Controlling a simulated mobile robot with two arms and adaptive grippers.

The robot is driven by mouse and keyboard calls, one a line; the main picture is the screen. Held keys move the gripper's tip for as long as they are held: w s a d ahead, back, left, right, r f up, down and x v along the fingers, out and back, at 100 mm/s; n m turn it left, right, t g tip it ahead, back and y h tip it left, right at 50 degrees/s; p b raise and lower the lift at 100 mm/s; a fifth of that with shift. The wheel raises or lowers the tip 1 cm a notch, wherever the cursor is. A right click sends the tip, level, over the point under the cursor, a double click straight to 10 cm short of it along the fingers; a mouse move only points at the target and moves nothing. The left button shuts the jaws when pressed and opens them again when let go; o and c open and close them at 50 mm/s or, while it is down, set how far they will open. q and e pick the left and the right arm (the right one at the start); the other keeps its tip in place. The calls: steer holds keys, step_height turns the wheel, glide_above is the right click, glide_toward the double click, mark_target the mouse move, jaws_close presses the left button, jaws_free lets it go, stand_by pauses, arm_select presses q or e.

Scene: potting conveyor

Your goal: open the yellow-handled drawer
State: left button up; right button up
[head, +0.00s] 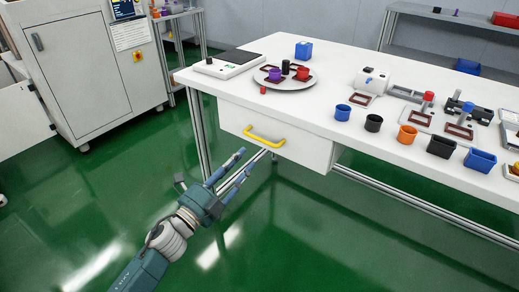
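The white drawer (290,143) sits under the front edge of the white table, its front facing me. Its yellow handle (264,136) is a bar across the drawer front. The drawer looks shut or nearly so; I cannot tell whether there is a small gap. My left gripper (251,156) is just below and in front of the handle, pointing up towards it. Its two fingers are apart with nothing between them, and they do not appear to hold the handle. My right gripper is not in view.
On the table (330,75) stand a round grey tray (289,84) with small pots, a scale (229,64), and a front row of coloured containers, including an orange pot (407,134). A white cabinet (85,70) stands at left. Green floor before the drawer is clear.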

mark_target(260, 140)
arm_select(q)
steer(key=b+x, duration=0.1)
steer(key=x, duration=0.8)
steer(key=shift+w+d, duration=0.2)
steer(key=shift+w, duration=0.1)
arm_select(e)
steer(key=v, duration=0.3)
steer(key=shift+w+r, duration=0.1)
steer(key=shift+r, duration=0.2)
arm_select(q)
jaws_close()
